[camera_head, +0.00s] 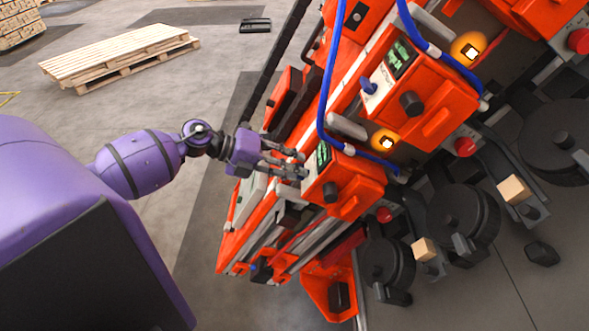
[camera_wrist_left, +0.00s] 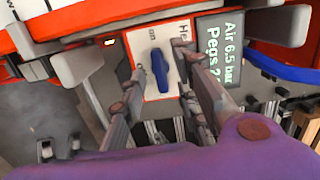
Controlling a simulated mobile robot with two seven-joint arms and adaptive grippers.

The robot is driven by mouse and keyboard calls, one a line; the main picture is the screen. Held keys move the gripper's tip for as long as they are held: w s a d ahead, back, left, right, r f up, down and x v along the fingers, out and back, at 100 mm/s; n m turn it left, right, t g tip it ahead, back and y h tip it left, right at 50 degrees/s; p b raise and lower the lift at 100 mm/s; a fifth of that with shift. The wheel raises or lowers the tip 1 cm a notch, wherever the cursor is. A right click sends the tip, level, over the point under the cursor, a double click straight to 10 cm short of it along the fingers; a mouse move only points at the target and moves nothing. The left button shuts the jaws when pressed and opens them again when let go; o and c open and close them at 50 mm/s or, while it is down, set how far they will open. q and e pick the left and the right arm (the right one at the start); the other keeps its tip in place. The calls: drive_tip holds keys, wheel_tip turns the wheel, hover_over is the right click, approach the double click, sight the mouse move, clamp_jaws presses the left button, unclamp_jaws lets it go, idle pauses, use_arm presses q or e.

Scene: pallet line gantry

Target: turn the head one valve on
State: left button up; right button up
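The valve is a blue lever handle (camera_wrist_left: 160,70) on a white panel (camera_wrist_left: 150,42) in the left wrist view; the lever stands nearly upright in the picture. The panel's "He" label is cut off by a finger, so its number cannot be read. My left gripper (camera_wrist_left: 160,75) is open, one finger on each side of the lever, with visible gaps. In the head view my left gripper (camera_head: 298,165) is at the panel of the nearer orange head (camera_head: 355,182) and hides its valve. My right gripper is not in view.
A green-lettered display (camera_wrist_left: 222,62) reading "Air 6.5 bar" sits beside the panel. A second orange head (camera_head: 440,95) with its own blue valve (camera_head: 369,86) stands behind. A blue hose (camera_head: 328,80) hangs close to my gripper. A wooden pallet (camera_head: 120,55) lies on open floor.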

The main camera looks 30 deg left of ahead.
use_arm(q)
drive_tip(key=v, duration=1.1)
